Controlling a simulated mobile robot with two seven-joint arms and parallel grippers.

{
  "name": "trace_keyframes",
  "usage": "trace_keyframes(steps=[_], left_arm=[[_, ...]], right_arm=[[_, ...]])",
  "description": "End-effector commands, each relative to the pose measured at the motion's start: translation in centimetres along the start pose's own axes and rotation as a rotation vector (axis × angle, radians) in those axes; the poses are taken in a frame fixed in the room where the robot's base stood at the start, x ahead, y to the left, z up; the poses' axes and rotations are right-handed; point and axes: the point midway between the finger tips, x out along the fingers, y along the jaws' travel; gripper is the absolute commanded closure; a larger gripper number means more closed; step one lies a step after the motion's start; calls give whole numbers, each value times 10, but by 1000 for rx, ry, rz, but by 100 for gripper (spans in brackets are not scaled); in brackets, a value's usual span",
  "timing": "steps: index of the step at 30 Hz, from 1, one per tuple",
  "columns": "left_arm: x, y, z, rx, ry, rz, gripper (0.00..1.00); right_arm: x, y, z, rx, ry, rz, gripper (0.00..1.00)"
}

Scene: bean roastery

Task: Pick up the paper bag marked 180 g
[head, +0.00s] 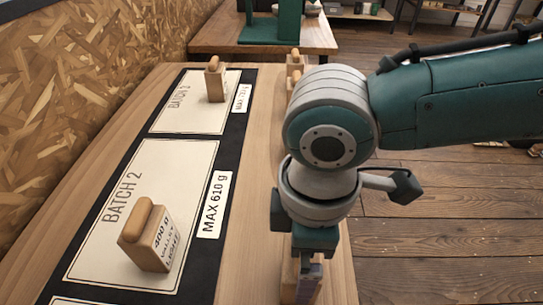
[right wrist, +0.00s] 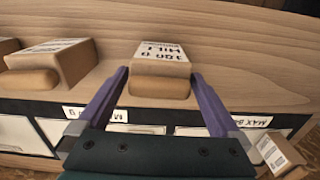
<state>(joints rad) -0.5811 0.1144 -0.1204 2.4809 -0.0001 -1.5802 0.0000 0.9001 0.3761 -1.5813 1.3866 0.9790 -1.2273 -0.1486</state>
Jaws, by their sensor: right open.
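A tan paper bag (right wrist: 160,72) with a rolled top stands between the two purple fingers of my right gripper (right wrist: 159,76) in the right wrist view. Its label appears upside down and seems to read 180 g and HILL. The gripper is open, one finger on each side of the bag, with small gaps showing. In the head view my right gripper (head: 304,268) points down at the table's right side and hides most of this bag (head: 290,282). My left gripper is not in view.
A 400 g VALLEY LIGHT bag (head: 157,243) stands on the BATCH 2 card (head: 120,235), marked MAX 610 g. More bags (head: 293,62) stand at the table's far right edge. A chipboard wall (head: 90,80) bounds the left.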

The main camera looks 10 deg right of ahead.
Motion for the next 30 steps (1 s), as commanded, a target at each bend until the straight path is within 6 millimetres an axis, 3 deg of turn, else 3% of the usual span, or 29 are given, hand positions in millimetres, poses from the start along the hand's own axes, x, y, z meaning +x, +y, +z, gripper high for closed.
trace_keyframes(steps=[5, 30], left_arm=[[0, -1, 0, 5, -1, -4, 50], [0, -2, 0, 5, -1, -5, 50]], right_arm=[[0, 0, 0, -1, 1, 0, 0], [-1, 0, 0, -1, 1, 0, 93]])
